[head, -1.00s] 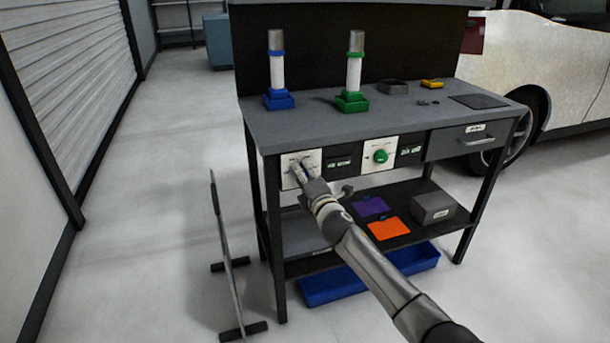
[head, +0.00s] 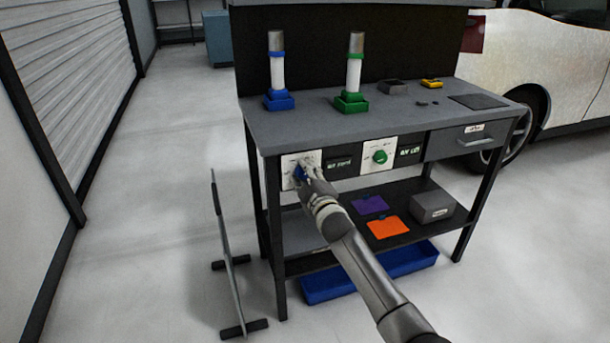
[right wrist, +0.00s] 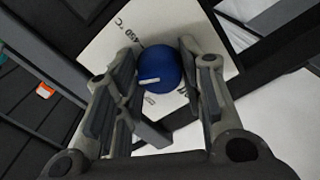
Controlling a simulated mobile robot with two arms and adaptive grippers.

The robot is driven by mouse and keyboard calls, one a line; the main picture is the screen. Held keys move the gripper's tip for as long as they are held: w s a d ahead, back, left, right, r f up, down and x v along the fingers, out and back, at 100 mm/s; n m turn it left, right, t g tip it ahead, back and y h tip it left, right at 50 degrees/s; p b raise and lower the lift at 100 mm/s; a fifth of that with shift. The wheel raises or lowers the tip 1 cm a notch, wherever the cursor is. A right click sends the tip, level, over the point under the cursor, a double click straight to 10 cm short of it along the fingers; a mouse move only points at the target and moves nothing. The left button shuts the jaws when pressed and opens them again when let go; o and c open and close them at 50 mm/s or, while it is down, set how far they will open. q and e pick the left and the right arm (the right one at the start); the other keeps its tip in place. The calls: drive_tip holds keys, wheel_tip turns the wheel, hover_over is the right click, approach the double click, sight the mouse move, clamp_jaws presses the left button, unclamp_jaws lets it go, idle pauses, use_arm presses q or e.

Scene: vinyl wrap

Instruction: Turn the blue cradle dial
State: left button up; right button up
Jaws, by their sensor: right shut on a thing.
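The blue dial (right wrist: 160,80) sits on a white plate with printed marks (right wrist: 102,38), between the fingers of my right gripper (right wrist: 158,85) in the right wrist view. A white pointer mark shows on the dial. In the head view, my right gripper (head: 304,173) is at the white panel on the bench front and partly hides the blue dial (head: 300,174). It is shut on the dial. The blue cradle (head: 279,100) stands on the bench top above, with a white, silver-topped cylinder upright in it. My left gripper is out of view.
A green dial (head: 380,157) is on a second white plate to the right, below the green cradle (head: 351,103). The lower shelf holds a purple sheet, an orange sheet and a grey box (head: 433,207). A thin upright panel (head: 224,252) stands left of the bench.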

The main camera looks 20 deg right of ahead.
drive_tip(key=shift+f, duration=0.1)
idle(0.5)
drive_tip(key=o, duration=1)
drive_tip(key=shift+o, duration=0.2)
drive_tip(key=s, duration=1.2)
drive_tip(key=shift+d, duration=0.25)
